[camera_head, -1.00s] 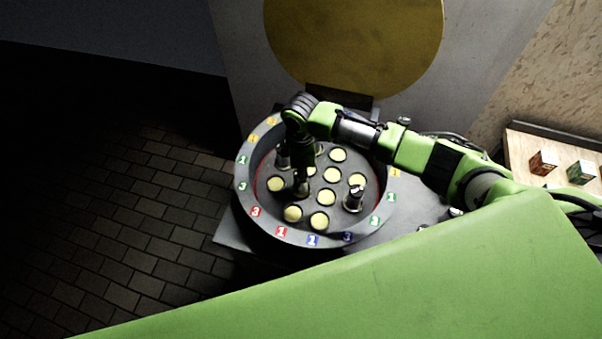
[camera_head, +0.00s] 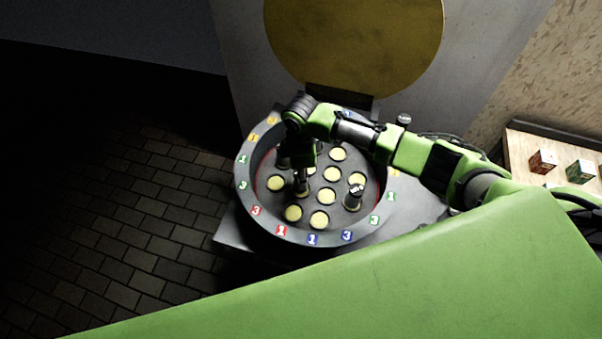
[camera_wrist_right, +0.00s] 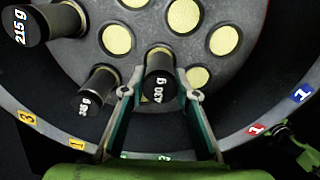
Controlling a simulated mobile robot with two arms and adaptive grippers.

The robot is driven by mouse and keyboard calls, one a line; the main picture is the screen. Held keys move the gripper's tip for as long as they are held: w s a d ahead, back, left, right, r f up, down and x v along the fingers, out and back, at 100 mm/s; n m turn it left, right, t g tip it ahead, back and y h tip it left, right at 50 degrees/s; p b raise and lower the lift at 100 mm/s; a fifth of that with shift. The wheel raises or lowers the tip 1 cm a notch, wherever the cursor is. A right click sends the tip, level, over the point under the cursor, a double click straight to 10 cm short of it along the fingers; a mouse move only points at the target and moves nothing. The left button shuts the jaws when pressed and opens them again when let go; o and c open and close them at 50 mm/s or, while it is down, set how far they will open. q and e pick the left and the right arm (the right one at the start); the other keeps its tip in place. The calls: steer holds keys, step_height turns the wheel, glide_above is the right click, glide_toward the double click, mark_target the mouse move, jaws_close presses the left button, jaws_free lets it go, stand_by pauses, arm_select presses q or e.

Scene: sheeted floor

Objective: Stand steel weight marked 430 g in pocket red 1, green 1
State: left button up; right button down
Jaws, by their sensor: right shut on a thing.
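The steel weight marked 430 g (camera_wrist_right: 160,86) is a dark-topped cylinder between the fingers of my right gripper (camera_wrist_right: 163,92), which is shut on it. In the head view the right gripper (camera_head: 302,176) is inside the round grey tray (camera_head: 264,226), left of its middle. The weight looks upright, with a pale pocket edge showing just behind its base; I cannot tell whether it touches the disc. Red 1 (camera_head: 281,230) is marked on the near rim, and green 1 (camera_head: 242,160) on the left rim. My left gripper is not in view.
A weight marked 215 g (camera_wrist_right: 42,24) and a smaller weight (camera_wrist_right: 97,92) stand beside the held one. Another weight (camera_head: 354,197) stands at the disc's right. Several pale pockets are empty. The raised rim surrounds the disc. Small boxes (camera_head: 543,162) sit on a shelf far right.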

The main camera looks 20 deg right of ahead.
steer(key=shift+f, duration=0.35)
steer(key=c, duration=1.5)
jaws_free()
step_height(320, 180, up, 12)
